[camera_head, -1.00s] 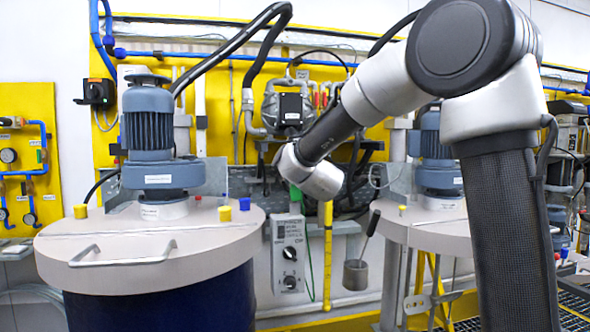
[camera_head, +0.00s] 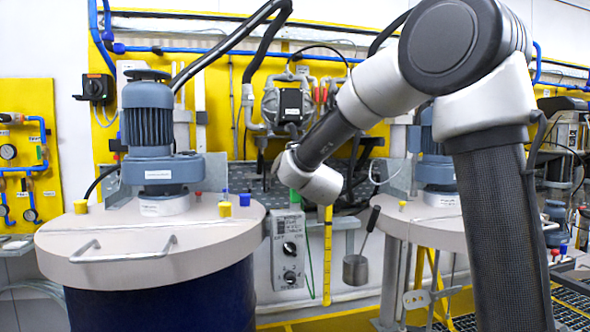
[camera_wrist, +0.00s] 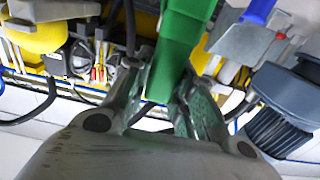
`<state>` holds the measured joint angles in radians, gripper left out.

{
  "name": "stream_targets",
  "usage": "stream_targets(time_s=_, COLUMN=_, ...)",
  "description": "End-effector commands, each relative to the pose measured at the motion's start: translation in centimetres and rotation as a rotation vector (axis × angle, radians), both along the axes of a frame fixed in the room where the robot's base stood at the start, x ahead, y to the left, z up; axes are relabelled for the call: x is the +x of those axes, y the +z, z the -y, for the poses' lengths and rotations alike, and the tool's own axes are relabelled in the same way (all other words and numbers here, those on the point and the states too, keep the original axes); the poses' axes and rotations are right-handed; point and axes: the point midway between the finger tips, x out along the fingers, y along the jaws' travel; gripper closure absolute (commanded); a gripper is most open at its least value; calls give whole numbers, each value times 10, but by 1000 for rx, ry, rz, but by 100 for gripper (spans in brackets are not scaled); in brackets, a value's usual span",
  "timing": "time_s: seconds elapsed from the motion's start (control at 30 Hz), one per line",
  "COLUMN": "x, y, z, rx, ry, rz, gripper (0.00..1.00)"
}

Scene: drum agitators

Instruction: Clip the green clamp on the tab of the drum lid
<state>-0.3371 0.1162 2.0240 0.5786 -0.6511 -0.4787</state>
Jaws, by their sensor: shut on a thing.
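The green clamp (camera_wrist: 180,45) is between the fingers of my gripper (camera_wrist: 165,100) in the wrist view, and my gripper is shut on it. In the head view only a small green part of the clamp (camera_head: 295,196) shows below my wrist, and my fingers are hidden. The clamp hangs in the air right of the near drum's pale round lid (camera_head: 110,240). In the head view it appears above a grey control box. I cannot make out the lid's tab.
A blue-grey motor (camera_head: 150,130) stands on the lid, with a handle (camera_head: 125,257) and small coloured caps around it. The grey control box (camera_head: 289,262) is right of the drum. A second drum lid (camera_head: 425,222) stands further right, partly behind my arm.

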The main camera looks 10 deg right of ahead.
Motion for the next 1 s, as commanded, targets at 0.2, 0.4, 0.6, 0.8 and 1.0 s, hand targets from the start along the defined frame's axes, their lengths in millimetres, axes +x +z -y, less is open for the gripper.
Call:
stream_targets(time_s=0.2, x=0, y=0, z=0, rx=0, ry=0, rz=1, gripper=100)
stream_targets(time_s=0.4, x=0, y=-2, z=0, rx=0, ry=0, rz=1, gripper=100)
stream_targets(time_s=0.6, x=0, y=-8, z=0, rx=-1, ry=0, rz=1, gripper=100)
stream_targets(time_s=0.8, x=0, y=-14, z=0, rx=0, ry=0, rz=1, gripper=100)
stream_targets(time_s=1.0, x=0, y=-18, z=0, rx=1, ry=0, rz=2, gripper=100)
